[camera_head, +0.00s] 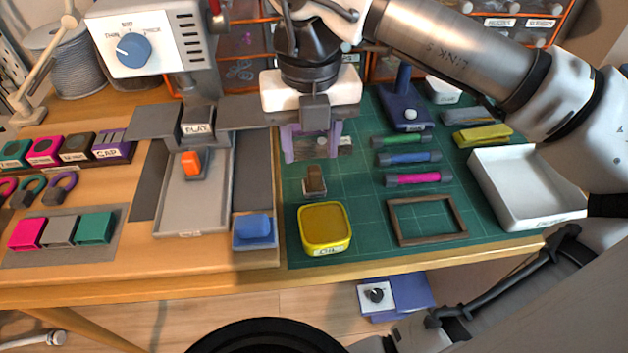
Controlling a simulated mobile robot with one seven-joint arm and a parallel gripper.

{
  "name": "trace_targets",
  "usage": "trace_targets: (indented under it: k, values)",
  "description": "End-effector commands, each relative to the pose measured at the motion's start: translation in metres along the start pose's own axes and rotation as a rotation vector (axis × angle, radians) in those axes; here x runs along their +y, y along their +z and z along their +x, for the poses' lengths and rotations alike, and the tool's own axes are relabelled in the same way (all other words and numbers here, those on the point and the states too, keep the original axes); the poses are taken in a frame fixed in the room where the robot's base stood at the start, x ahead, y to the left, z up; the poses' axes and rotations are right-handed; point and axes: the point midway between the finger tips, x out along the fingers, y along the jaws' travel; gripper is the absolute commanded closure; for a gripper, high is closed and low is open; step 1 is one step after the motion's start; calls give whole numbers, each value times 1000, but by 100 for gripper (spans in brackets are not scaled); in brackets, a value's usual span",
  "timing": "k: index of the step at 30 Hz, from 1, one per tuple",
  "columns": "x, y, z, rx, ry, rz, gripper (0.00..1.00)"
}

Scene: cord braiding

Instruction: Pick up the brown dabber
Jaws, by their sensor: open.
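The brown dabber (315,179) stands upright on the green cutting mat, its lower part a pale block. It is just behind the yellow tin (324,228). My gripper (311,156) is above and slightly behind the dabber in the picture, pointing down, with its purple fingers apart. Nothing shows between the fingers. The gap in height between the fingertips and the dabber is hard to tell from this view.
An empty brown frame (427,238) and pink, blue and green rollers (407,158) lie right of the dabber. A white tray (480,202) is at the far right. A grey press tray (193,218) and blue block (253,231) are left.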

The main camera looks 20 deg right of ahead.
Motion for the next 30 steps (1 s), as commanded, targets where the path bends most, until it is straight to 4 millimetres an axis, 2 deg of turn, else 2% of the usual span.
trace_targets:
  k: [5,13,22,30]
  values:
    - [-1,0,13,1,1,-1,55]
    - [-5,0,51,0,2,-2,55]
    - [-5,1,56,-1,1,-1,55]
    - [-5,1,56,-1,1,-1,90]
